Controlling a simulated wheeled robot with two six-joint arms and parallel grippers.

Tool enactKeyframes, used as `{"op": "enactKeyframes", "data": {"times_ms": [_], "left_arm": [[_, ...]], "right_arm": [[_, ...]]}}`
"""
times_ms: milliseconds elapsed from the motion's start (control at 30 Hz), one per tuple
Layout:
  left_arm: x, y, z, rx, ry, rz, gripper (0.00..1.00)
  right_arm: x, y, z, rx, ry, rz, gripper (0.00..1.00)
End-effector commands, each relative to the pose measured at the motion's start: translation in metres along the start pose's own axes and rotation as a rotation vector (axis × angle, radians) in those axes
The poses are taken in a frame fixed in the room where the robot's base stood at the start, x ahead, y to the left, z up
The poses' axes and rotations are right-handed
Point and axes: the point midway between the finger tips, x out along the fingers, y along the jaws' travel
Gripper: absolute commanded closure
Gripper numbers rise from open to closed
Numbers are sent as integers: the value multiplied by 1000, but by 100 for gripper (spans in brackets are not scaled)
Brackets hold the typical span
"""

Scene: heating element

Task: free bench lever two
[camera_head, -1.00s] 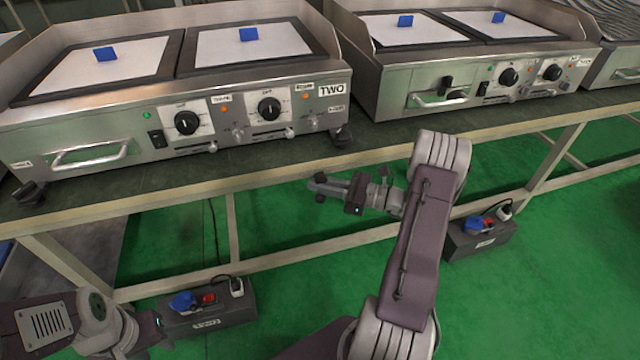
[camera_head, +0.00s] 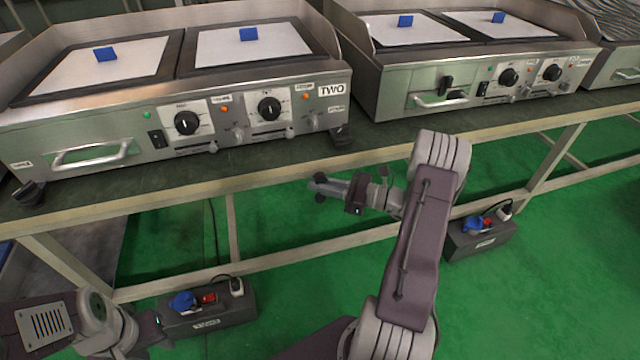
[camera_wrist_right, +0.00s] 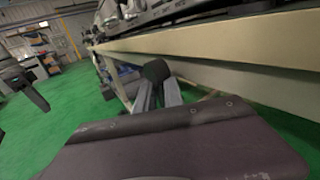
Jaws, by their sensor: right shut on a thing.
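The griddle marked TWO (camera_head: 95,115) stands on the bench (camera_head: 225,178). A dark foot or lever-like piece (camera_head: 342,135) sits at its front right corner, and a similar one (camera_head: 30,193) sits at the front left. My right gripper (camera_head: 320,187) is in front of and below the bench edge in the picture. In the right wrist view its grey fingers (camera_wrist_right: 158,90) come together at a small dark piece (camera_wrist_right: 156,69) beside the bench edge; what that piece belongs to is unclear. My left gripper (camera_head: 160,328) is low at the left, its fingers too unclear to read.
A second griddle (camera_head: 395,93) stands to the right on the bench. Below the bench are a dark socket box (camera_head: 225,312) with blue and red parts, and another (camera_head: 485,240) at the right. The bench frame rails (camera_head: 270,262) cross the green floor (camera_head: 560,270).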

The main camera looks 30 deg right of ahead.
Motion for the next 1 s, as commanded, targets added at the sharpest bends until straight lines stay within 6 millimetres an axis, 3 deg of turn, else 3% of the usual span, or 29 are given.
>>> {"op": "enactKeyframes", "data": {"times_ms": [267, 700, 1000], "left_arm": [[-20, 0, -2, 0, 0, 0, 64], [-86, 2, -9, 0, 0, 0, 64], [-102, 2, -11, 0, 0, 0, 64]], "right_arm": [[-1, -1, 5, -37, 59, 0, 100], [-7, -4, 10, -241, 365, 2, 100], [-11, -6, 7, -396, 592, 3, 100]]}}
